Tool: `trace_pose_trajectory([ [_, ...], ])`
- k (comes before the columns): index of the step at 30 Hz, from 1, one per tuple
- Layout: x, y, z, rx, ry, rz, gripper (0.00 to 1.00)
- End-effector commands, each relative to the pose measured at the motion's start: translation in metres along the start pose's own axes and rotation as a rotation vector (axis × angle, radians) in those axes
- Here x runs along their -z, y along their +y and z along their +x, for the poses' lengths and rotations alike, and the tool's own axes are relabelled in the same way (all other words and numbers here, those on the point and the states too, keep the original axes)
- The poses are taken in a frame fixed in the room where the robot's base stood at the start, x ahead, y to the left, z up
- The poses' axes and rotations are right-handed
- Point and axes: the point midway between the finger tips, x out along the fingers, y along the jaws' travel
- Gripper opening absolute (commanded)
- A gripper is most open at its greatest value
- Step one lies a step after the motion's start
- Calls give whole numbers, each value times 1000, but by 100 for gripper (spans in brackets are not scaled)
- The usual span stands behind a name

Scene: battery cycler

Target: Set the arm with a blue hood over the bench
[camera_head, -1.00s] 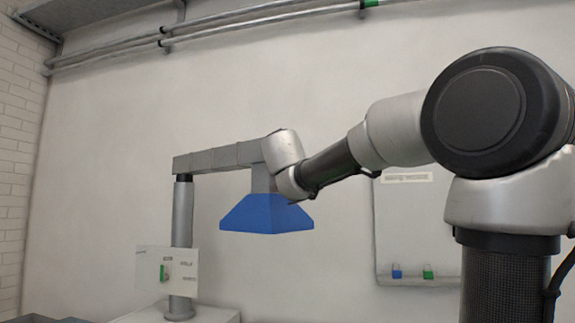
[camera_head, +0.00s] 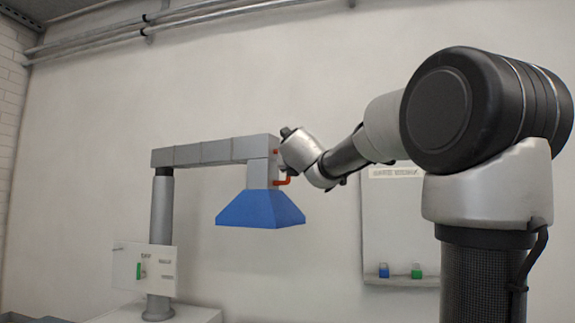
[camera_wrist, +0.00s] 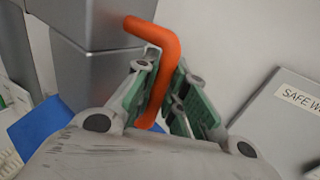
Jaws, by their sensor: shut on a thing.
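The blue hood (camera_head: 260,209) hangs under the free end of a grey jointed arm (camera_head: 205,153), which reaches right from a grey post (camera_head: 161,235). A red-orange handle (camera_head: 284,181) sits on the right side of the hood's grey neck; it also shows in the wrist view (camera_wrist: 158,42). My gripper (camera_wrist: 163,97) is shut on this handle, with its green pads on either side of the bar. In the head view my wrist hides most of my fingers. The hood's edge shows at lower left in the wrist view.
The post stands on a pale bench top (camera_head: 195,313), with a white labelled card (camera_head: 145,268) in front of it. A grey wall panel (camera_head: 392,240) with blue and green parts is behind my arm. Pipes (camera_head: 190,24) run along the wall above.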

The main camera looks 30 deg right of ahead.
Motion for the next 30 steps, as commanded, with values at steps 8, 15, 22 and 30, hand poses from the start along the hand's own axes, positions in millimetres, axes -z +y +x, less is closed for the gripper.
trace_pose_trajectory([
  [8,10,-2,3,4,16,-2,24],
  [15,7,-2,2,4,11,-1,35],
  [22,4,-1,-5,3,7,-1,35],
  [30,4,0,-60,0,7,0,35],
])
